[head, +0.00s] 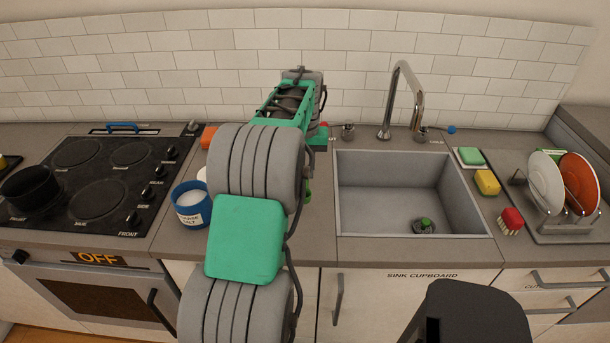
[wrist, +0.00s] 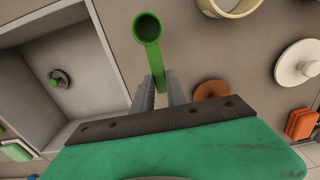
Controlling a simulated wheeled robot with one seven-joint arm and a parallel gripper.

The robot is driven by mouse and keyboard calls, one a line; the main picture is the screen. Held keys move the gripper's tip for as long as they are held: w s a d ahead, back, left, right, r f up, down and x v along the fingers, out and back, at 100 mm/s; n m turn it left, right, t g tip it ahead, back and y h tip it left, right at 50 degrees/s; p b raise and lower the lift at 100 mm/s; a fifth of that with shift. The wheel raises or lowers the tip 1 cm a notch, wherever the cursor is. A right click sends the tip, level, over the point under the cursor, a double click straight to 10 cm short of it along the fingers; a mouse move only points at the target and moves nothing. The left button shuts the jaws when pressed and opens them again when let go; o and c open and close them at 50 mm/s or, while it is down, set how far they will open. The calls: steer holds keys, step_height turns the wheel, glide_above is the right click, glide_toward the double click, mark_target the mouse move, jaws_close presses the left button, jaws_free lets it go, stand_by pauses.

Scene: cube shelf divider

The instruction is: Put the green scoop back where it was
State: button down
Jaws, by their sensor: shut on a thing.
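The green scoop (wrist: 148,30) is at the upper middle of the wrist view, its round cup opening toward the camera. Its handle runs down between the fingers of my gripper (wrist: 159,80), which is shut on it. The scoop appears above the counter strip to the right of the sink in that view. In the head view my arm hides the gripper and most of the scoop; only a small green part (head: 308,190) shows beside the arm, left of the sink. The blue tub labelled coarse salt (head: 191,207) stands on the counter left of my arm.
The sink (head: 400,190) is empty apart from its drain. The hob with a dark pot (head: 30,187) is at left. A white lid-like disc (wrist: 298,62), a brown round thing (wrist: 211,90) and an orange block (wrist: 302,124) are near the gripper. A dish rack stands far right.

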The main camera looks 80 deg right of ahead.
mark_target(305, 178)
steer(key=shift+w+d+f, duration=0.1)
steer(key=shift+d+f, duration=0.1)
steer(key=shift+f, duration=0.85)
steer(key=shift+w+d+f, duration=0.1)
steer(key=shift+d+f, duration=0.1)
steer(key=shift+f, duration=0.8)
steer(key=shift+f, duration=0.1)
steer(key=c, duration=1.3)
jaws_free()
steer(key=shift+c, duration=0.2)
